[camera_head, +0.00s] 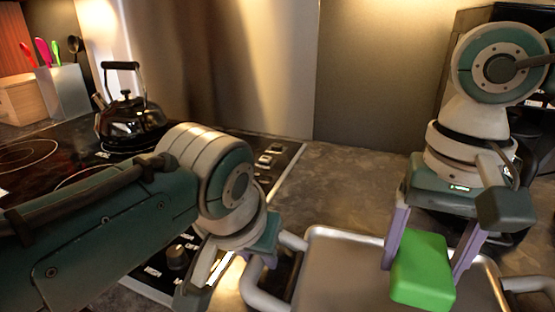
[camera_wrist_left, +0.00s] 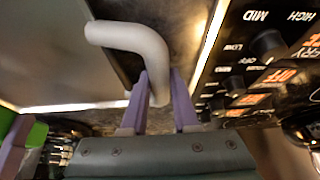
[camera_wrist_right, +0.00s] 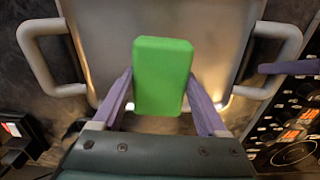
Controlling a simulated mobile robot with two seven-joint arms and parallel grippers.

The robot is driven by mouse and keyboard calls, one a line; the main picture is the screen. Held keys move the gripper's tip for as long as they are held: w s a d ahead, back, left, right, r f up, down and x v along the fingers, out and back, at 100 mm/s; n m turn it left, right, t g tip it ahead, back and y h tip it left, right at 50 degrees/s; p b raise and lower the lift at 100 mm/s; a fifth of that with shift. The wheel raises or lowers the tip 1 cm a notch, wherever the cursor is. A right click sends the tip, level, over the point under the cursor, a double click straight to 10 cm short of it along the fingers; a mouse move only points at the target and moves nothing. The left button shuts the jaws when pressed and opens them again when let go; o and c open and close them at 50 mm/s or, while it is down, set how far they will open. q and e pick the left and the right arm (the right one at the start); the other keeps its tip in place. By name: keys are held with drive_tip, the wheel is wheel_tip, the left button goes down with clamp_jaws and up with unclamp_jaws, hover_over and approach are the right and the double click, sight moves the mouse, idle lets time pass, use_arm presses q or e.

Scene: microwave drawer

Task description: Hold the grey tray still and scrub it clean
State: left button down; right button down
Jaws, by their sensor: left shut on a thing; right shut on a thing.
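The grey tray (camera_head: 345,265) lies flat at the front of the counter, with a tubular handle on each side. It fills the top of the right wrist view (camera_wrist_right: 210,50). My left gripper (camera_head: 258,268) is at its left handle (camera_head: 288,241). In the left wrist view its purple fingers (camera_wrist_left: 162,85) close around the handle bar (camera_wrist_left: 140,40). My right gripper (camera_head: 428,268) is shut on a green sponge (camera_head: 422,270), held over the tray. The sponge (camera_wrist_right: 162,75) sits between both fingers. I cannot tell whether its underside touches the tray.
A stove (camera_head: 180,255) with knobs lies left of the tray, close to my left gripper. A black kettle (camera_head: 130,118) stands on it at the back. A utensil holder (camera_head: 62,90) is at the far left. The counter (camera_head: 350,180) behind the tray is clear.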

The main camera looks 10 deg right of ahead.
drive_tip(key=shift+r, duration=0.15)
drive_tip(key=d, duration=0.9)
idle(0.5)
use_arm(q)
unclamp_jaws()
idle(0.5)
idle(0.4)
drive_tip(key=shift+p+v, duration=3.5)
drive_tip(key=shift+p, duration=1.85)
use_arm(e)
wheel_tip(320, 180, up, 11)
use_arm(q)
drive_tip(key=shift+r, duration=0.1)
